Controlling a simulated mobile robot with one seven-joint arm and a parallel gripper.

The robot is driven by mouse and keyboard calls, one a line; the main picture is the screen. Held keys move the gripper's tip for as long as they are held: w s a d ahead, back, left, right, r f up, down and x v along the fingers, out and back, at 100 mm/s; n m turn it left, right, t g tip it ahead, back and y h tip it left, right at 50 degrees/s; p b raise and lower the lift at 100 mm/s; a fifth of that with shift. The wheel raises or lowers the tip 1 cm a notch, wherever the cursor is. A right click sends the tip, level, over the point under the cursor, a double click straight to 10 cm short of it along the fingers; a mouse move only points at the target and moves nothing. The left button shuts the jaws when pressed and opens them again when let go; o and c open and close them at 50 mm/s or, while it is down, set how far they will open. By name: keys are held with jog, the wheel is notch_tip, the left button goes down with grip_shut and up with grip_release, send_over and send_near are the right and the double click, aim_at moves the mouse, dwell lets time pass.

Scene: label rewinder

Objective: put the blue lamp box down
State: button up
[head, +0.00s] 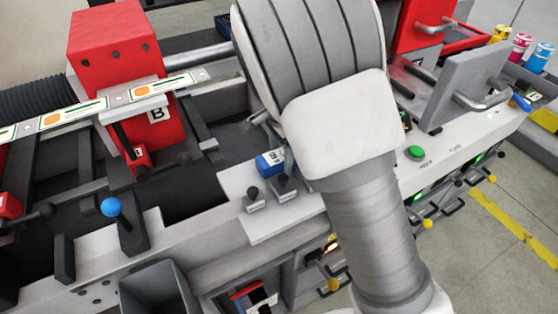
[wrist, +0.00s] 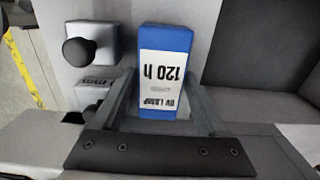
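The blue lamp box (wrist: 166,39) has a white label reading "UV LAMP 120 h", upside down in the wrist view. It sits between the two grey fingers of my gripper (wrist: 163,84), which touch its sides near their tips. In the head view, the blue lamp box (head: 270,163) shows just left of my white wrist, beside two black knobs on the machine's pale ledge (head: 238,190). My wrist hides most of the gripper there. I cannot tell whether the box's underside touches the ledge.
Black knobs on grey blocks (head: 254,197) stand close to the box; one knob (wrist: 79,51) is left of it in the wrist view. A red unit marked B (head: 118,45) with a label strip is at left. A green button (head: 415,152) is at right.

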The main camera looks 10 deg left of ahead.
grip_shut()
